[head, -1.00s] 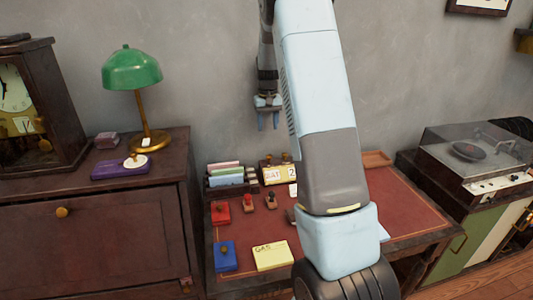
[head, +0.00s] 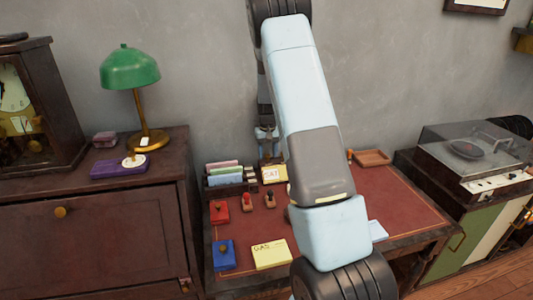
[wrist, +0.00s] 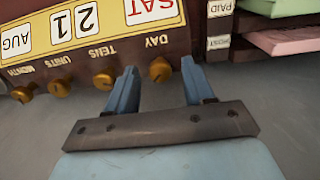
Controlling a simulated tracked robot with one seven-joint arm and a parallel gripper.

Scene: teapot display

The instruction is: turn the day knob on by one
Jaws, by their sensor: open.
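The desk calendar (head: 274,175) stands at the back of the red-topped desk, partly hidden by my arm. In the wrist view the calendar (wrist: 110,22) appears upside down and shows SAT, 2, 1 and AUG. Its brass day knob (wrist: 160,70) lies between my two blue fingertips, with a gap on both sides. The tens knob (wrist: 104,79) is just left of the left finger. The units knob (wrist: 59,87) and month knob (wrist: 22,92) are farther left. My gripper (wrist: 159,68) is open and empty; in the head view my gripper (head: 267,150) is above and behind the calendar.
A letter rack (head: 226,178) with labelled slots stands close beside the calendar. Red and blue blocks, stamps and a yellow note (head: 271,254) lie on the desk (head: 405,205). A green lamp (head: 130,70) stands on the left cabinet, and a record player (head: 475,155) is at right.

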